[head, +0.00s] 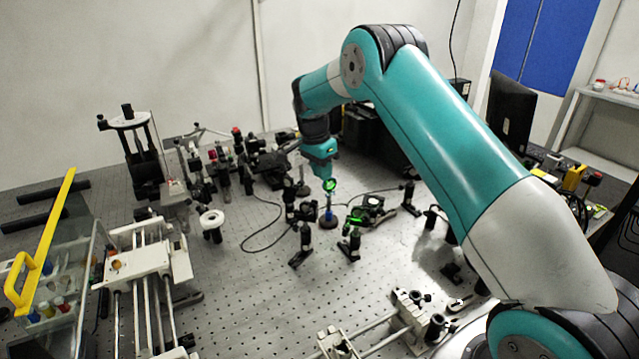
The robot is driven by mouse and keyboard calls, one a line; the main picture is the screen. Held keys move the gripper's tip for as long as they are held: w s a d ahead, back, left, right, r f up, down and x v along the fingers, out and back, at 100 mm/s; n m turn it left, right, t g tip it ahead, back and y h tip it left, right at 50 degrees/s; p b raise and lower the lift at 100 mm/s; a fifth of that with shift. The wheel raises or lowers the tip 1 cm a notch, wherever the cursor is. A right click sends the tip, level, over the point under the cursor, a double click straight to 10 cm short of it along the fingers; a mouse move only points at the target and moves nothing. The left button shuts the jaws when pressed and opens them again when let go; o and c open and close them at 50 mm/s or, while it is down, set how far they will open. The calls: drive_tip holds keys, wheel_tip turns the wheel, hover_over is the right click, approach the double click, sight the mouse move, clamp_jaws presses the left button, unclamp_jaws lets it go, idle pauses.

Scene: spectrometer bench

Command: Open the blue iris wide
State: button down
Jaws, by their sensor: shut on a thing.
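The blue iris (328,217) stands on the perforated metal bench near the middle of the head view, with a blue part low on its slim post. My arm reaches in from the right, and my gripper (329,184) points down at the top of this post. The gripper is shut on the iris there. A bright green ring shows at the same spot. The jaws and the iris's opening are too small to make out, so how wide the iris stands cannot be told.
Dark optic mounts (305,240) stand close in front, and a green-lit part (368,212) lies just to the right. A black cable (262,235) loops on the left. A white rail stage (145,265) fills the left front. The front middle of the bench is mostly clear.

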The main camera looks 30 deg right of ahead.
drive_tip(key=shift+d+r+y, duration=0.15)
drive_tip(key=shift+d+y, duration=0.5)
drive_tip(key=shift+y, duration=0.35)
drive_tip(key=shift+d+r+y+p, duration=0.35)
drive_tip(key=shift+y+p, duration=0.35)
drive_tip(key=shift+p, duration=0.25)
drive_tip(key=p, duration=0.2)
drive_tip(key=y+p, duration=0.1)
drive_tip(key=p, duration=0.1)
drive_tip(key=shift+d+r+y, duration=0.2)
drive_tip(key=shift+d+y, duration=0.1)
drive_tip(key=p, duration=0.1)
drive_tip(key=y+p, duration=0.1)
drive_tip(key=p, duration=0.1)
drive_tip(key=shift+d+f+p, duration=0.2)
drive_tip(key=shift+f+p, duration=0.05)
drive_tip(key=shift+p, duration=0.05)
drive_tip(key=shift+f, duration=0.2)
drive_tip(key=c, duration=1.1)
unclamp_jaws()
